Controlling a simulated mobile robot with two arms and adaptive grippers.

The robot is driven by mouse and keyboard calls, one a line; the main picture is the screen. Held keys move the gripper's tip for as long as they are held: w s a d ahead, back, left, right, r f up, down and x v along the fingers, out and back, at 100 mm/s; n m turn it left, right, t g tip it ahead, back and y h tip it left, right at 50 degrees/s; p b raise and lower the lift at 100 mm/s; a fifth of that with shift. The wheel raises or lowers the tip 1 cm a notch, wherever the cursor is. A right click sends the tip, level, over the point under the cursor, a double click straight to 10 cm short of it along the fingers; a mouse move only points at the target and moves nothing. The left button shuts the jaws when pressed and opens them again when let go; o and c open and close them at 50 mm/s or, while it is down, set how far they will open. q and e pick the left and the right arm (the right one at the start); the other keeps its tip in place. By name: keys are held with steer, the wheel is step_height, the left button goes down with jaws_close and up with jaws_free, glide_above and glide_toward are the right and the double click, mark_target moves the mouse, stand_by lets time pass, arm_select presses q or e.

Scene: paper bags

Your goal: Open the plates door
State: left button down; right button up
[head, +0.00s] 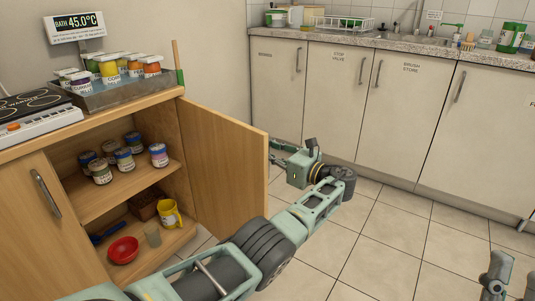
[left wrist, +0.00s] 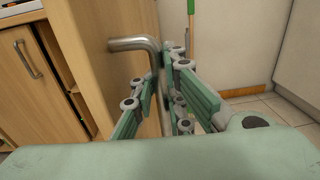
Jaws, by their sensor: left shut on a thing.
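A wooden cabinet door (head: 222,165) stands swung open in the head view, its inner face toward me. No plates label shows on it, and its outer face is hidden there. In the left wrist view a bent metal handle (left wrist: 135,44) stands out from the wooden door (left wrist: 88,50). My left gripper (left wrist: 165,85) is shut on the handle's vertical part. In the head view my left gripper (head: 278,156) is just beyond the door's free edge. My right gripper (head: 511,280) is partly cut off at the lower right, its fingers apart and empty.
The open cabinet holds several jars (head: 123,158) on its shelf, with a red bowl (head: 123,250) and a yellow mug (head: 169,213) below. White cupboards (head: 405,115) line the back wall. Tiled floor (head: 385,240) is clear right of my left arm.

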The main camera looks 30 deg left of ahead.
arm_select(q)
steer(key=c, duration=2.1)
jaws_free()
steer(key=shift+d, duration=0.15)
steer(key=d, duration=0.5)
steer(key=s+d, duration=0.1)
steer(key=d, duration=0.1)
steer(key=shift+d+f, duration=0.1)
steer(key=shift+d, duration=0.1)
